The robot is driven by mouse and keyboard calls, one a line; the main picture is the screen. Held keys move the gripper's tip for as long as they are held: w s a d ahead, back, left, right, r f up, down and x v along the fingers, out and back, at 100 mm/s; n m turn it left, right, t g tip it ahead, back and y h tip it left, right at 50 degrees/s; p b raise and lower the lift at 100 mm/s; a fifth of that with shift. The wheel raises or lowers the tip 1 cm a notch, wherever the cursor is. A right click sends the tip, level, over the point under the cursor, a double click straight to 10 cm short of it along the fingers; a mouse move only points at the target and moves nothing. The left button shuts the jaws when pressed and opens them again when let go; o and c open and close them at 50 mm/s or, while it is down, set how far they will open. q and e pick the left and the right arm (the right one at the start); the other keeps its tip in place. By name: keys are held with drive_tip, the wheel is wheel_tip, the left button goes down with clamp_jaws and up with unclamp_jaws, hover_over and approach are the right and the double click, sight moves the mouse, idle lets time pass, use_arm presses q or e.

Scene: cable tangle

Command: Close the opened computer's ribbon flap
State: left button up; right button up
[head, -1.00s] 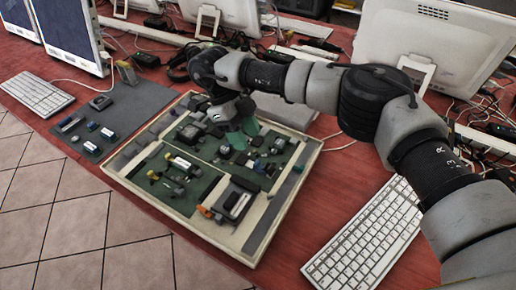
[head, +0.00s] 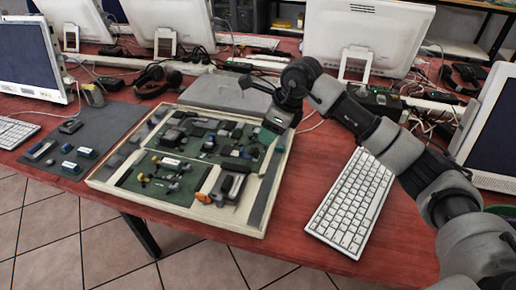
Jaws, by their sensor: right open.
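The opened computer (head: 180,207) lies on the red table as a shallow cream-framed case with green circuit boards and small parts inside. My right gripper (head: 262,102) is above the case's right back part, open, with no object visible between its fingers. A green piece (head: 267,136) shows just below the gripper, at the right side of the boards. It may be the ribbon flap, but its hinge and angle are partly hidden by the gripper, and I cannot tell whether they touch. My left gripper is out of view.
A white keyboard (head: 352,203) lies right of the case, under my right arm. A grey mat (head: 95,128) with small parts lies to the left. A grey panel (head: 215,92) lies behind the case. Monitors, headphones (head: 157,79) and tangled cables fill the back.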

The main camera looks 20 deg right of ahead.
sight(257, 150)
drive_tip(key=x, duration=0.6)
drive_tip(key=shift+a+f, duration=0.2)
drive_tip(key=shift+f, duration=0.15)
clamp_jaws()
